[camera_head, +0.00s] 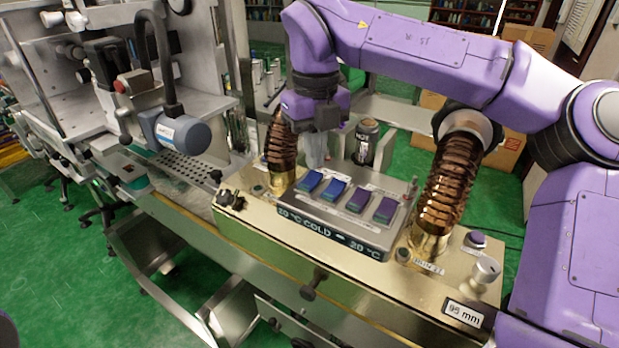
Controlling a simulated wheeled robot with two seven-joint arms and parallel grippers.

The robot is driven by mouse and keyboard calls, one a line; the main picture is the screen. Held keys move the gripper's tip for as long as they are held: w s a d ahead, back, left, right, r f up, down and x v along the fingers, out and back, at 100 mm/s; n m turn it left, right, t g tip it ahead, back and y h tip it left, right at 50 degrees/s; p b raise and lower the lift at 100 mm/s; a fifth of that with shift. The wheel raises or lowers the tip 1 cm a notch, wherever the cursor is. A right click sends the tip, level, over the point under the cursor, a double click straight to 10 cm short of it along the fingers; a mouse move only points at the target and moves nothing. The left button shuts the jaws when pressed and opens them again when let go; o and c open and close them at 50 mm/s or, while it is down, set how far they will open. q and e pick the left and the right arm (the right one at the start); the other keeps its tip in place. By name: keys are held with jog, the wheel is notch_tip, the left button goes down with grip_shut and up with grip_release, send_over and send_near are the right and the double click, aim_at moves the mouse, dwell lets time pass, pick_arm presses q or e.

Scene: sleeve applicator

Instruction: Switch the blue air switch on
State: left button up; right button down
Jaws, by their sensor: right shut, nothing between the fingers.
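A grey switch box (333,235) sits on the brass-coloured machine top. Two blue switches (322,184) are at its left, and two purple switches (371,205) are at its right. Small labels lie by the switches, too small to read, so I cannot tell which blue one is the air switch. My right gripper (315,163) points down just behind the leftmost blue switch, shut and empty. I cannot tell whether its tips touch the box. My left gripper is not in view.
Copper coiled columns stand left (281,150) and right (446,185) of the box. A dark cylinder (367,140) stands behind it. A silver knob (486,270) and a purple button (475,239) are at the right end. A grey motor (181,133) hangs at the left.

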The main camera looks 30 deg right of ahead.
aim_at(314, 174)
jog(key=shift+f+b, duration=0.8)
jog(key=shift+f, duration=0.2)
dwell(0.5)
jog(key=shift+r, duration=0.1)
notch_tip(314, 174, up, 7)
jog(key=p, duration=0.6)
jog(key=shift+p, duration=0.35)
